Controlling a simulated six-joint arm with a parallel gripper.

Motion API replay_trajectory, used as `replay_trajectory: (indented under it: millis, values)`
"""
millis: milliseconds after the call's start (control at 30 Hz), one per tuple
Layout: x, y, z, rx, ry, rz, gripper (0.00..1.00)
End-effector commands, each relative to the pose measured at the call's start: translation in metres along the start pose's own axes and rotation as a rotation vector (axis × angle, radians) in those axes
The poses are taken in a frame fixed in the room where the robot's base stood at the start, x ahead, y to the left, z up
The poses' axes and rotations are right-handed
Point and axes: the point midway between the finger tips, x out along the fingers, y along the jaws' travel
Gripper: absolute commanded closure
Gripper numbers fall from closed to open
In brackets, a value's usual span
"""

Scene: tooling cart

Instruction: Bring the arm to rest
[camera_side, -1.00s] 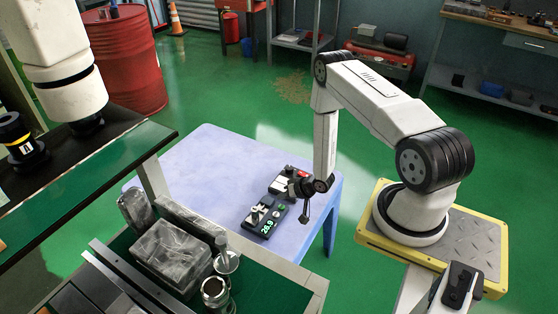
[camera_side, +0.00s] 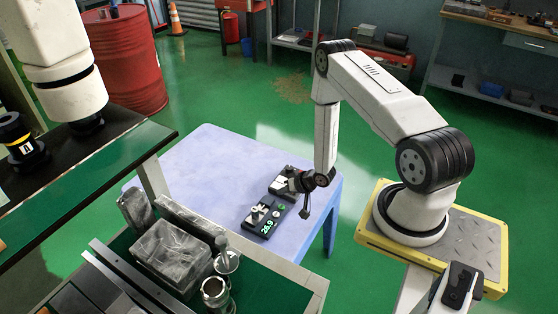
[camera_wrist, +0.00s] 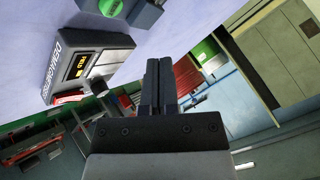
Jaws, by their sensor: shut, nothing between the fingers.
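My gripper (camera_side: 305,212) is above the right edge of the light purple table (camera_side: 190,160) in the side view, pointing down. In the wrist view my gripper (camera_wrist: 158,64) has its two dark fingers together with nothing between them. A dark device with a lit green display (camera_side: 267,219) lies on the table just left of my gripper. A second dark device (camera_side: 281,184) lies behind it, partly hidden by my wrist. In the wrist view a device with a small yellow-lit screen (camera_wrist: 82,66) shows left of the fingers, apart from them.
A cart with a green top (camera_side: 262,284) in front holds a grey block (camera_side: 170,252) and metal cylinders (camera_side: 215,291). A black-topped bench (camera_side: 85,150) stands at the left. A red drum (camera_side: 128,60) stands behind. Green floor is open beyond the table.

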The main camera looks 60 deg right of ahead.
Motion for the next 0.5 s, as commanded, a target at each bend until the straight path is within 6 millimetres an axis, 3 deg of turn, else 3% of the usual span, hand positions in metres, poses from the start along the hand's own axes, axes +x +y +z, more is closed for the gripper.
replay_trajectory:
  millis: [267, 500]
  values:
    - [-0.002, -0.006, -0.008, -0.027, -0.007, 0.017, 1.00]
    - [-0.014, -0.032, -0.032, -0.122, -0.041, 0.079, 1.00]
